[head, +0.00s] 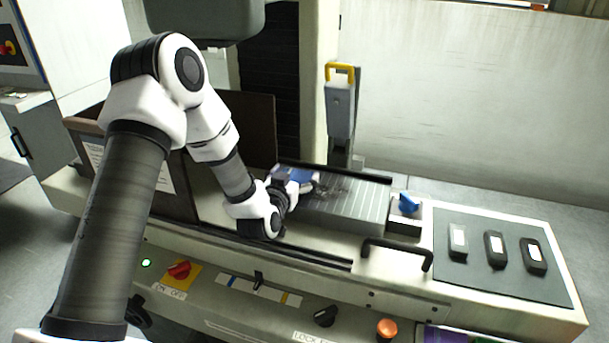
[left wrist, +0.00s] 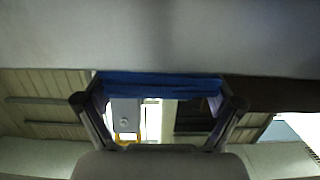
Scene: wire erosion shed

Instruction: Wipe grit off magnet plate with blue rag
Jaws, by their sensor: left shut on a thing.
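The magnet plate (head: 350,213) is a grey ribbed slab on the machine bed, with dark rails along it. Dark grit (head: 336,190) shows on its surface near the left part. My left gripper (head: 303,186) is at the left end of the plate, shut on the blue rag (head: 290,173). In the left wrist view the blue rag (left wrist: 158,84) spans between the two fingers. In the head view the gripper partly hides the rag and the plate's left end; I cannot tell whether the rag touches the plate. My right gripper is not in view.
A blue-knobbed block (head: 406,215) stands at the plate's right end. A black handle (head: 397,250) rises in front. Several dark blocks (head: 494,249) lie on a dark mat (head: 480,285) at right. A grey head with yellow handle (head: 341,103) stands behind the plate. Controls line the front panel.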

